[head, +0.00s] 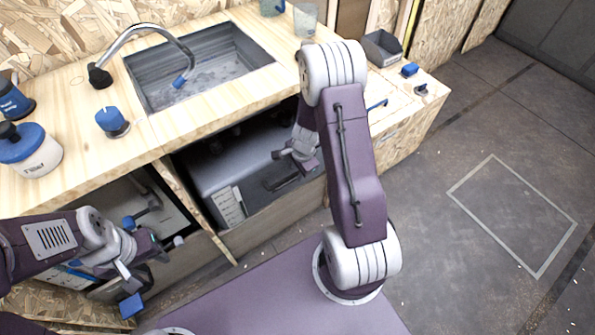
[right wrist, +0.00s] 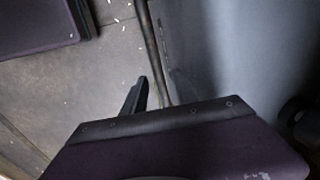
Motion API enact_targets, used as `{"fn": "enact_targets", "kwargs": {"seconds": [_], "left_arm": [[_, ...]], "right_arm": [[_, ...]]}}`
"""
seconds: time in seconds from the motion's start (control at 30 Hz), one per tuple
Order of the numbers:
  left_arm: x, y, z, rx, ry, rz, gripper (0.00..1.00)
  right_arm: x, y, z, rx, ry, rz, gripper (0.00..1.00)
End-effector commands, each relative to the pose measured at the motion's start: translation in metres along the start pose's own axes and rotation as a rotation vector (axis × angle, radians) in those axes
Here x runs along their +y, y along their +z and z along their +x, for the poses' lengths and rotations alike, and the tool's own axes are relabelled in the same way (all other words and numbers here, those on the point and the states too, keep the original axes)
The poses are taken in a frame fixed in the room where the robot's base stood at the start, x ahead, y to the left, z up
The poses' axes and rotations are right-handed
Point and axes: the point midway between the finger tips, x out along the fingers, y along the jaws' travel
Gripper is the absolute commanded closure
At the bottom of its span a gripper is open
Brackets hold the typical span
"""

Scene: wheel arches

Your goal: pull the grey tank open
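The grey tank (head: 225,165) sits in the bay under the wooden counter, below the sink. It is a large box with a rounded top edge, a dark handle-like bar (head: 282,181) on its front and a white label (head: 229,205). My right gripper (head: 292,155) is in front of the tank's upper right part, near the bar, with its fingers apart and nothing between them. In the right wrist view a grey surface, likely the tank (right wrist: 225,50), fills the right side, beside one dark finger. My left gripper (head: 128,275) is low at the left, before the neighbouring bay; its fingers are unclear.
The counter holds a sink (head: 200,65) with a tap, a blue-lidded jar (head: 30,150) and a blue knob (head: 112,121). A wooden upright (head: 185,195) divides the bays. A grey bin (head: 381,47) stands at the right end. The floor (head: 470,130) to the right is clear.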

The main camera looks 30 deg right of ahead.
Motion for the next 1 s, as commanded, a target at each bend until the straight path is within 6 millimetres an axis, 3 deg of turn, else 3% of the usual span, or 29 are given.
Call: {"fn": "enact_targets", "kwargs": {"seconds": [0.03, 0.1, 1.0], "left_arm": [[0.0000, 0.0000, -0.0001, 0.000, 0.000, 0.000, 0.64], [0.0000, 0.0000, -0.0001, 0.000, 0.000, 0.000, 0.64], [0.0000, 0.0000, 0.0000, 0.000, 0.000, 0.000, 0.64]], "right_arm": [[0.0000, 0.0000, -0.0002, 0.000, 0.000, 0.000, 0.81], [0.0000, 0.0000, -0.0002, 0.000, 0.000, 0.000, 1.00], [0.0001, 0.0000, -0.0001, 0.000, 0.000, -0.001, 1.00]]}}
